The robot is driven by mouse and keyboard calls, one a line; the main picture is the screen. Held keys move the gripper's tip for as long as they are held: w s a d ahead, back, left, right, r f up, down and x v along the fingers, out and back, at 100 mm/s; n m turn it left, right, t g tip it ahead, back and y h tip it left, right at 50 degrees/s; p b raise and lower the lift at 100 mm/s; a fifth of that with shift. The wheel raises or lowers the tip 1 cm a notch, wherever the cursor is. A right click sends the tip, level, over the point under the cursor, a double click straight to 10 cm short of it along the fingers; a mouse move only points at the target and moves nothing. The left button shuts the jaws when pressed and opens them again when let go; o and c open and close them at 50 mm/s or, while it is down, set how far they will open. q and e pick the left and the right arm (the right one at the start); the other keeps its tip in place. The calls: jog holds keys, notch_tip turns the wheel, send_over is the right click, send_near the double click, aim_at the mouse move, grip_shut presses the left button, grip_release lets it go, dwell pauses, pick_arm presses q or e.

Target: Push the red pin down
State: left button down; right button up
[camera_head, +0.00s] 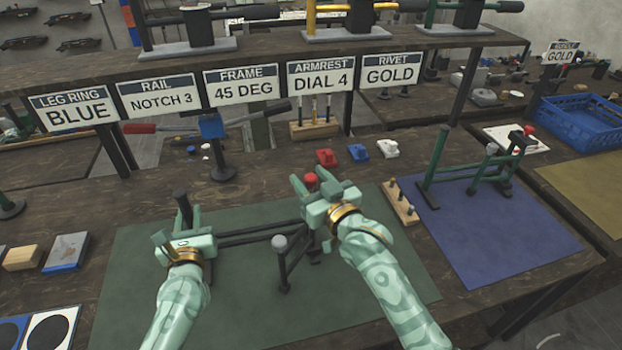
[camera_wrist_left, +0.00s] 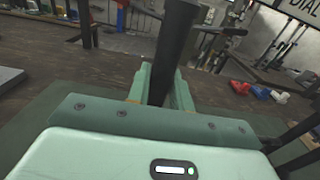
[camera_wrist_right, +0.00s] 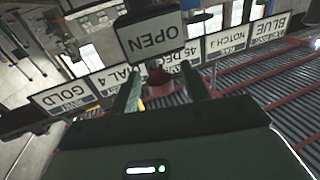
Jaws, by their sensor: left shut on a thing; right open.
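The red pin (camera_head: 310,180) shows as a short red cap at the tips of my right gripper (camera_head: 318,188), over the right end of a dark frame (camera_head: 258,235) on the green mat. In the right wrist view the red pin (camera_wrist_right: 158,82) lies between the two spread fingers. My right gripper is open; I cannot tell whether it touches the pin. My left gripper (camera_head: 184,222) is shut on an upright black post (camera_head: 181,203) at the frame's left end. The black post (camera_wrist_left: 174,55) also stands between the fingers in the left wrist view.
A grey-knobbed post (camera_head: 279,242) stands in front of the frame, between my arms. A wooden pin block (camera_head: 402,205) and a green frame (camera_head: 465,172) on a blue mat (camera_head: 480,240) are to the right. Red, blue and white clamps (camera_head: 357,153) lie behind. Signs (camera_head: 240,86) hang above.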

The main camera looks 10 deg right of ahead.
pick_arm(q)
jog(key=shift+r, duration=0.1)
pick_arm(e)
jog(key=shift+w, duration=0.1)
grip_shut()
jog(key=shift+f, duration=1.1)
grip_release()
jog(key=v, duration=1.2)
